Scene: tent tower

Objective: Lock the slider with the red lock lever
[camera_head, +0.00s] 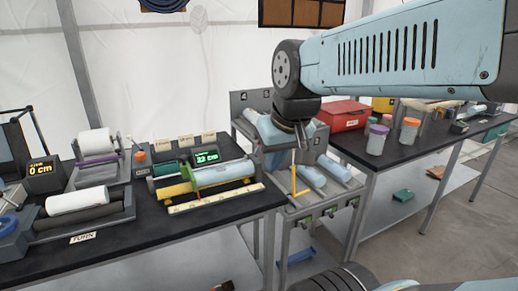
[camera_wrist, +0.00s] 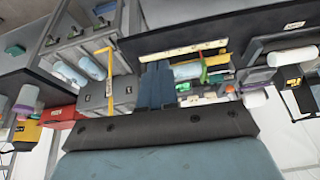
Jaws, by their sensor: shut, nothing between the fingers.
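The slider (camera_head: 196,174) is a green upright piece on the measuring bench at the left table's right end. A light blue roll (camera_head: 225,171) lies there, behind a pale ruler strip. The red lock lever is too small to make out clearly in the head view; a small red part (camera_wrist: 203,75) shows beside the green slider in the wrist view. My gripper (camera_head: 301,143) is shut and empty, pointing down above the grey rack, right of the bench and apart from the slider. In the wrist view its dark blue fingers (camera_wrist: 157,85) are together.
A green display (camera_head: 207,157) reads about 22 cm behind the roll. The grey rack (camera_head: 290,208) with a yellow handle (camera_head: 296,180) stands between the tables. A red box (camera_head: 342,115) and lidded jars (camera_head: 377,139) stand on the right table. White rolls (camera_head: 78,200) lie farther left.

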